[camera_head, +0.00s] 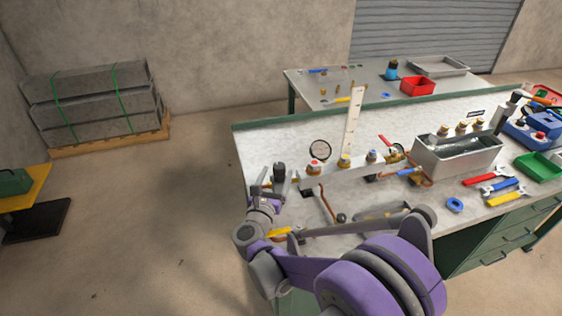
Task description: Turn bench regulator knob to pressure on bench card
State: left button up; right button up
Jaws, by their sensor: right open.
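A pale regulator block (352,177) stands on the near bench, with a red-topped knob (314,167), a yellow-topped knob (345,160) and a blue-topped knob (372,156) along its top. A round dial gauge (320,149) stands behind its left end; its reading is too small to make out. A tall white marked strip (354,120) stands upright behind the block. I cannot tell which piece is the bench card. My right gripper (269,181) is open and empty above the bench's left edge, left of the block and apart from the red-topped knob. My left gripper is out of view.
On the bench (258,148), a metal tank (456,157) with brass fittings stands right of the block. Wrenches (488,177), a blue ring (454,205) and a green tray (540,166) lie further right. Copper pipes run near the block. A second table (305,88) stands behind.

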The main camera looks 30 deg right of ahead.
jog(key=x, duration=0.6)
jog(key=shift+d, duration=0.15)
jog(key=shift+c, duration=0.2)
jog(key=shift+w, duration=0.1)
grip_shut()
